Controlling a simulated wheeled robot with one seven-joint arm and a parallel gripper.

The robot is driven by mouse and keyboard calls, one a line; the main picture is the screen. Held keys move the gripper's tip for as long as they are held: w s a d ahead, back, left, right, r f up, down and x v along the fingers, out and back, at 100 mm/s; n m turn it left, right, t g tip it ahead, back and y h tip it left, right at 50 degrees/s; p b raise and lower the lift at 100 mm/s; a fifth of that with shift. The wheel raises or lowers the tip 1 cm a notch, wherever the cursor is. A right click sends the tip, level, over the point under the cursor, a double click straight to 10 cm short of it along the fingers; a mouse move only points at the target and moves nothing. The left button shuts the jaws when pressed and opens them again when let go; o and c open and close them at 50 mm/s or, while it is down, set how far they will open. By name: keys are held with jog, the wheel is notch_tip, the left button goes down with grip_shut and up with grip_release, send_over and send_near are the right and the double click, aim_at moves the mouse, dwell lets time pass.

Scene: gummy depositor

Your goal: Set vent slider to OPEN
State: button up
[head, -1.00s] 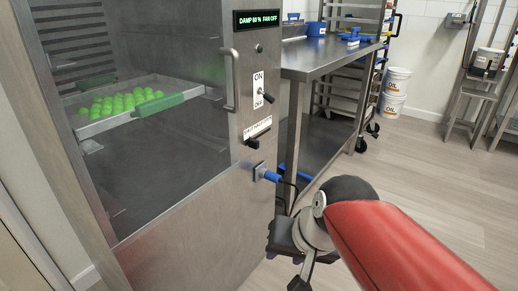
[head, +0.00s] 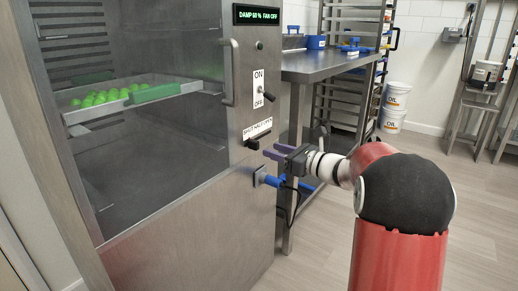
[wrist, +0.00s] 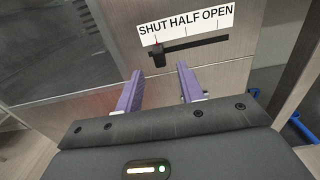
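The vent slider is a black knob (head: 252,143) on a dark slot in the steel cabinet front. In the wrist view the knob (wrist: 159,56) sits at the left end of its slot (wrist: 200,44), below SHUT on the label (wrist: 186,24) reading SHUT HALF OPEN. My gripper (head: 273,151) is to the right of the knob in the head view, its purple fingers pointing at the panel. In the wrist view the fingers (wrist: 165,73) are apart and empty, with the knob ahead, above the gap between them. They appear clear of the knob.
An ON/OFF switch (head: 265,93) is above the slider, and a blue plug with a cable (head: 270,181) is below. A door handle (head: 232,72) stands out at upper left. A steel table (head: 330,64) is right of the cabinet. Open floor lies at right.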

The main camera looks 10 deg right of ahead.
aim_at(258, 145)
jog(key=x, duration=0.6)
jog(key=shift+a, duration=0.2)
jog(key=shift+c, duration=0.2)
grip_shut()
